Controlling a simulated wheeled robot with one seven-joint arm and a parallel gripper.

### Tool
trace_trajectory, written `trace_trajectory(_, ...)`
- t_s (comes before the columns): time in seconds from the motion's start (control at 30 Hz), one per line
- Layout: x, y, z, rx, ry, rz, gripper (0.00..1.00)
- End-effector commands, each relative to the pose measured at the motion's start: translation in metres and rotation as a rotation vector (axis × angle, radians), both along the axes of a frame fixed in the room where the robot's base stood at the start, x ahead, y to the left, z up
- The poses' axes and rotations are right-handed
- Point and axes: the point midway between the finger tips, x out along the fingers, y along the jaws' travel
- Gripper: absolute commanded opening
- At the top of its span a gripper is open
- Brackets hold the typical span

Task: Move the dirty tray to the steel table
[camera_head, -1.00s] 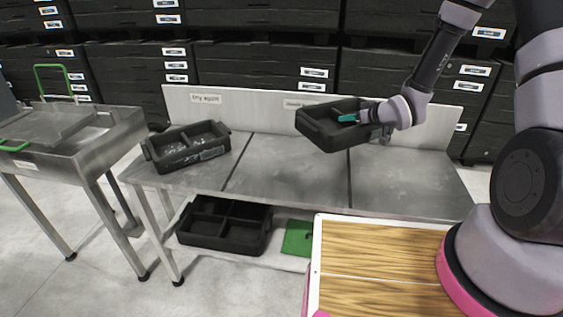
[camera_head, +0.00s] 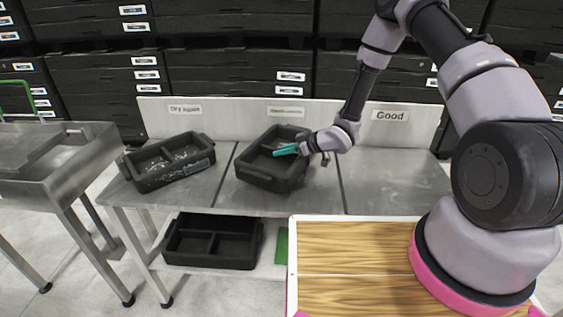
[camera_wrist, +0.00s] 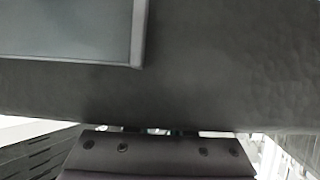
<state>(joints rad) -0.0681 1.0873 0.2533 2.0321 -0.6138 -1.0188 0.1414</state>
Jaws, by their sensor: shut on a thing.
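My gripper (camera_head: 287,149), with teal fingertips, is shut on the right wall of a black divided tray (camera_head: 262,174). The tray is over the middle section of the steel table (camera_head: 391,185), under a label too blurred to read. I cannot tell whether its underside touches the tabletop. In the wrist view a dark tray surface (camera_wrist: 225,70) fills most of the picture; the fingertips are hidden. A second black tray (camera_head: 170,178) with whitish bits or droplets inside sits on the left section, below the "Dry Again" label (camera_head: 186,109).
The right section, labelled "Good" (camera_head: 390,115), is bare. A black divided crate (camera_head: 212,262) and a green item (camera_head: 282,246) are on the lower shelf. A steel stand (camera_head: 60,165) is at the left. Stacked black drawers (camera_head: 235,68) line the back. A wooden-topped surface (camera_head: 350,250) is in front.

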Motion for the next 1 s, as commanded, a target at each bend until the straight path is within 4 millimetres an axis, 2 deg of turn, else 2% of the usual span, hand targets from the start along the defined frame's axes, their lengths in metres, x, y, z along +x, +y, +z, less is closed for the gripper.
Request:
trace_trajectory(0.27, 0.000, 0.000, -0.037, 0.000, 0.002, 0.000, 0.00)
trace_trajectory(0.67, 0.000, 0.000, -0.043, 0.000, 0.001, 0.000, 0.00)
trace_trajectory(0.7, 0.000, 0.000, -0.043, 0.000, 0.001, 0.000, 0.31)
trace_trajectory(0.73, 0.000, 0.000, -0.043, 0.000, 0.001, 0.000, 0.43)
trace_trajectory(0.77, 0.000, 0.000, -0.043, 0.000, 0.001, 0.000, 0.50)
trace_trajectory(1.0, 0.000, 0.000, -0.043, 0.000, 0.001, 0.000, 0.50)
